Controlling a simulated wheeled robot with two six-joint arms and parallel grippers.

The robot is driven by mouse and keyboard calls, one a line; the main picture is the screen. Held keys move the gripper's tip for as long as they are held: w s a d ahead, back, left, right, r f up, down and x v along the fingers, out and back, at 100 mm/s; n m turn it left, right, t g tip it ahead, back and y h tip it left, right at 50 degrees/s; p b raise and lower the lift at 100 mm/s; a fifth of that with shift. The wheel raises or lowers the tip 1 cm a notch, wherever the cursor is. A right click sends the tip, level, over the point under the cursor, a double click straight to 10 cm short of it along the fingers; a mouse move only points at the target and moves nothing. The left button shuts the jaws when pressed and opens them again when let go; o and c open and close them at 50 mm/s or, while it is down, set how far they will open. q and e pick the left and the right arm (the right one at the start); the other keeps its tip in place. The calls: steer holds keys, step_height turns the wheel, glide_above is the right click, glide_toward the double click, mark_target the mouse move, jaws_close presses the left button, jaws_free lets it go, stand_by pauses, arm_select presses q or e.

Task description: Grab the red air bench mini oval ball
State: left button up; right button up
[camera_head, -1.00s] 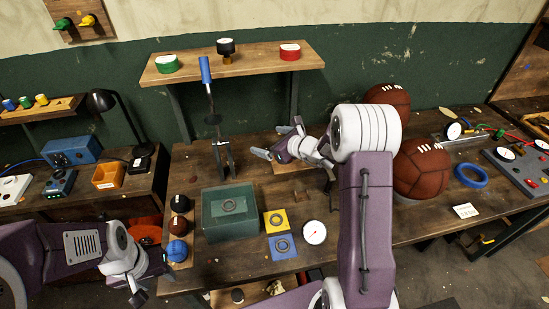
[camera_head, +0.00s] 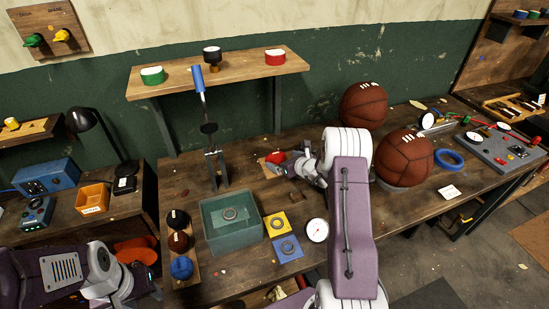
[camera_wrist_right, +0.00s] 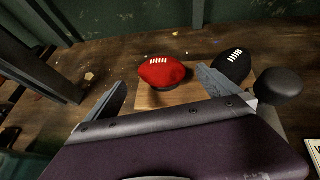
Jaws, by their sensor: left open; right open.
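The red mini oval ball (camera_wrist_right: 162,71) with white laces sits on a small wooden board (camera_wrist_right: 150,98) in the right wrist view. In the head view the red ball (camera_head: 275,158) shows small, partly hidden by my right gripper (camera_head: 288,167). In the wrist view my right gripper (camera_wrist_right: 162,84) is open, with one finger on each side of the ball's outline. The ball appears beyond the fingertips; I cannot tell whether they touch it. My left gripper (camera_head: 124,287) is open and empty at the lower left.
A black oval ball (camera_wrist_right: 233,65) stands right of the red one, by a dark rounded object (camera_wrist_right: 279,84). Two large brown balls (camera_head: 363,106) (camera_head: 405,158) stand on the bench. A lever press (camera_head: 214,160) and green box (camera_head: 232,223) are left of my right arm.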

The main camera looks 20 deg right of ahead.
mark_target(278, 158)
steer(key=shift+w+d+f, duration=0.1)
steer(key=shift+d+f, duration=0.05)
steer(key=shift+w+f, duration=0.1)
steer(key=shift+w, duration=0.15)
steer(key=x, duration=0.2)
steer(key=p+x, duration=0.1)
steer(key=x, duration=0.1)
steer(key=shift+a, duration=0.2)
steer(key=shift+w+f, duration=0.1)
steer(key=shift+w, duration=0.15)
arm_select(q)
steer(key=shift+d+r, duration=0.25)
steer(key=shift+r, duration=0.5)
arm_select(e)
steer(key=shift+s, duration=0.1)
steer(key=c, duration=1.3)
